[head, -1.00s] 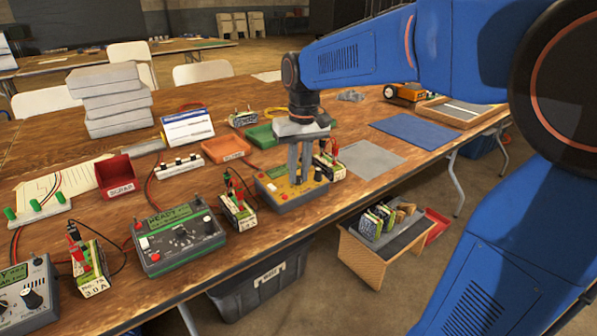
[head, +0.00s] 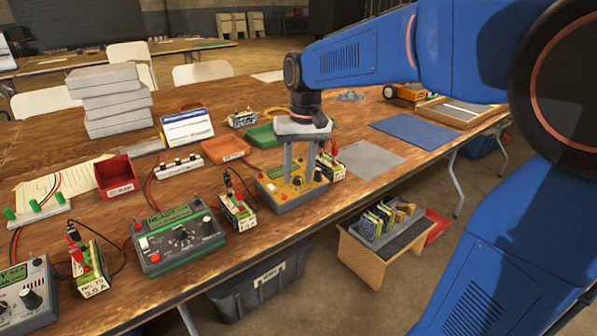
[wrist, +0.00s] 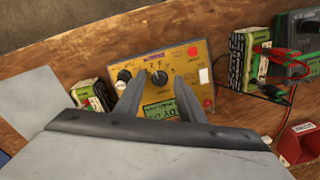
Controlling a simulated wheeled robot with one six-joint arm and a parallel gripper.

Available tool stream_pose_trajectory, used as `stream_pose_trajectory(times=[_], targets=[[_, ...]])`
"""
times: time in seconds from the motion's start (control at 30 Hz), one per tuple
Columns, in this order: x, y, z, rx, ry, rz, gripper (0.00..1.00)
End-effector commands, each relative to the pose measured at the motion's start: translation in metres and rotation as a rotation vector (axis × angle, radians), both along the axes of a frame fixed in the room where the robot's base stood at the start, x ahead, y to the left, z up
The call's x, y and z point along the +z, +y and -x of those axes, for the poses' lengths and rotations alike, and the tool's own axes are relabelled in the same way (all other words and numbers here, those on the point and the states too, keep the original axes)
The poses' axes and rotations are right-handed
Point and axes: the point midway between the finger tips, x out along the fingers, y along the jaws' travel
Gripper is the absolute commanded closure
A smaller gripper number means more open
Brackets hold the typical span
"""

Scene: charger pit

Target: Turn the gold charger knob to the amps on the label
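The gold charger (head: 266,185) sits near the table's front edge, its gold face also showing in the wrist view (wrist: 200,58). Its dark knob (wrist: 158,77) shows in the wrist view with a second knob (wrist: 124,75) to its left. My gripper (head: 302,180) points down over the charger. In the wrist view its two fingers (wrist: 160,84) are apart, one on each side of the dark knob; I cannot tell whether they touch it. A battery pack (head: 331,166) with red and black clips stands right of the charger. Its label is too small to read.
A green-screen charger (head: 180,240) and a wired pack (head: 238,211) stand to the left. Orange (head: 226,149) and green (head: 262,137) trays lie behind. A grey mat (head: 370,158) and blue mat (head: 416,133) leave flat room to the right.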

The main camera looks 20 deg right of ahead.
Motion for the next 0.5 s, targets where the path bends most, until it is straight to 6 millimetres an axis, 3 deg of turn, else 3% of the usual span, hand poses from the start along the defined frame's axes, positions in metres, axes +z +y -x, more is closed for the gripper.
stream_pose_trajectory(times=[0.3, 0.5], targets=[[0.003, 0.0, 0.0, 0.0, 0.0, 0.0, 0.65], [0.029, -0.002, 0.0, 0.0, -0.002, 0.0, 0.65]])
